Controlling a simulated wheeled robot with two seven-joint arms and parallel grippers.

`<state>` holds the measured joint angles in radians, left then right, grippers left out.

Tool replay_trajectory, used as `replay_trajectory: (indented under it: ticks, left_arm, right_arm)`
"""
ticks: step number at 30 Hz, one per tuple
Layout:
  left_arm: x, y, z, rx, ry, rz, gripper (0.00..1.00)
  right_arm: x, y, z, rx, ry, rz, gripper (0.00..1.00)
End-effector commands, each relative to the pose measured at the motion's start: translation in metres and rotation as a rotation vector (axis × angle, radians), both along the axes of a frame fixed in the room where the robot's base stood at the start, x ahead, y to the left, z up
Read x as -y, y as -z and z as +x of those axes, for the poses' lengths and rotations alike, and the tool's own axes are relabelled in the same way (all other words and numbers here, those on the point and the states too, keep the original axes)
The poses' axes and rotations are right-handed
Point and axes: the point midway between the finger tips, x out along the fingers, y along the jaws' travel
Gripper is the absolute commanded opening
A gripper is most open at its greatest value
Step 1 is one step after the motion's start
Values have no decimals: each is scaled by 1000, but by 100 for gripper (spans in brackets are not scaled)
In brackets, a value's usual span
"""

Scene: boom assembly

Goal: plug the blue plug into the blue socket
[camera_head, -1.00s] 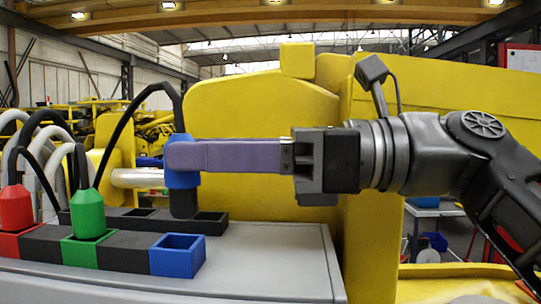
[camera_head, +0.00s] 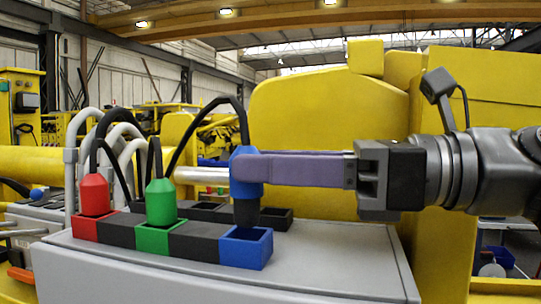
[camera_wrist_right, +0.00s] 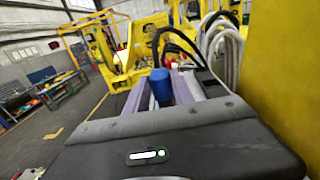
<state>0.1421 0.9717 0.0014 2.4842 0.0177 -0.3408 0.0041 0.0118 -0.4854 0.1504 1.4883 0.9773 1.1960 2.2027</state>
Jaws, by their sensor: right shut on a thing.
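The blue plug (camera_head: 244,190) is upright, with a dark lower end and a black cable rising from its top. My right gripper (camera_head: 246,167) is shut on it, its long purple fingers reaching in from the right. In the right wrist view the blue plug (camera_wrist_right: 161,84) shows between the two fingers. The blue socket (camera_head: 246,250) is the right end block of the front row. The plug's dark tip is at the socket's opening. I cannot tell whether it is inside the rim. My left gripper is not in view.
A red plug (camera_head: 95,194) stands in the red socket (camera_head: 88,228) and a green plug (camera_head: 160,202) in the green socket (camera_head: 155,239). Dark blocks (camera_head: 193,245) lie between the sockets. The grey cabinet top (camera_head: 330,262) is clear at right. Cables arch behind.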

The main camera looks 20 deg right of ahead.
Motion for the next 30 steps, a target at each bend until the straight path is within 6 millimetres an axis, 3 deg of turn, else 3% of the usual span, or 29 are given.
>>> replay_trajectory:
  ticks: [12, 26, 27, 30]
  left_arm:
    - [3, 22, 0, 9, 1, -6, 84]
    - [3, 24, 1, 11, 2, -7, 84]
    - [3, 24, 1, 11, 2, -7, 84]
    - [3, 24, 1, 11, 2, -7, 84]
  right_arm:
    - [0, 30, 0, 1, 0, 0, 0]
    - [0, 34, 0, 0, 0, 0, 0]
    - [0, 33, 0, 0, 0, 0, 30]
    - [0, 33, 0, 0, 0, 0, 38]
